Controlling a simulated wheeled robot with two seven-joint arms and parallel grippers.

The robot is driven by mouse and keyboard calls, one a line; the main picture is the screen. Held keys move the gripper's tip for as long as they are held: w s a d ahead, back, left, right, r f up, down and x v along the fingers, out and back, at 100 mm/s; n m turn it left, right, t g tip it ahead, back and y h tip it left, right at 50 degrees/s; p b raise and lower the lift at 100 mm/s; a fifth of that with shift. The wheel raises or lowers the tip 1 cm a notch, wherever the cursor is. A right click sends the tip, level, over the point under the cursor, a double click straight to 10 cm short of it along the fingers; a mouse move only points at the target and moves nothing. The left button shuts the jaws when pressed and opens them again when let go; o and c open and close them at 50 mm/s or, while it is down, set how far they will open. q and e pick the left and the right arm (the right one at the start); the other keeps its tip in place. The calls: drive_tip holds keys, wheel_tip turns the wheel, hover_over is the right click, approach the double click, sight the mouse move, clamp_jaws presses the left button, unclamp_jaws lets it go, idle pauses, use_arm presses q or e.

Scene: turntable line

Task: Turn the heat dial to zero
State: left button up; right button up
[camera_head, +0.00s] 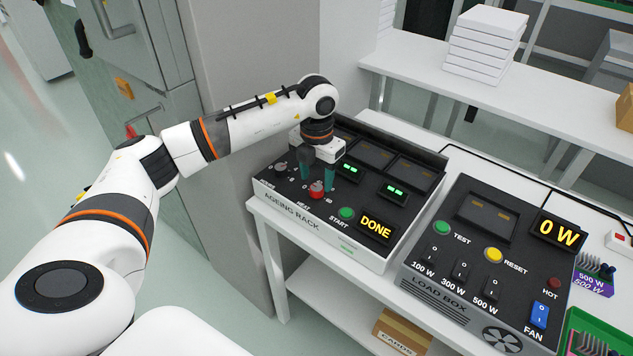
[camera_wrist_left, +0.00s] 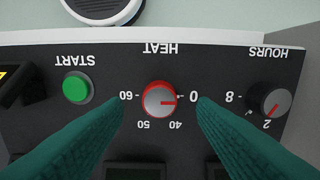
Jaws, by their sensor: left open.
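The heat dial (camera_head: 317,190) is a red-rimmed knob on the sloping black panel of the ageing rack (camera_head: 263,190). In the left wrist view the dial (camera_wrist_left: 159,99) shows a grey face with a red pointer line to the right, near the 0 mark. The labels 40, 50 and 60 run around it, upside down. My left gripper (camera_head: 317,178) is over the panel at the dial. In the wrist view its teal fingers (camera_wrist_left: 160,108) are open, one on each side of the dial with gaps between. My right gripper is not in view.
The hours dial (camera_wrist_left: 270,101) and green start button (camera_wrist_left: 77,88) flank the heat dial. The rack display (camera_head: 376,226) reads DONE. A load box (camera_head: 436,293) showing 0 W stands at right. A card box (camera_head: 402,330) sits on the shelf below.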

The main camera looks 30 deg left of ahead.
sight(316, 187)
use_arm(q)
wheel_tip(316, 187, up, 9)
drive_tip(key=shift+r+b, duration=0.2)
drive_tip(key=shift+b, duration=0.25)
drive_tip(key=shift+s+f, duration=0.1)
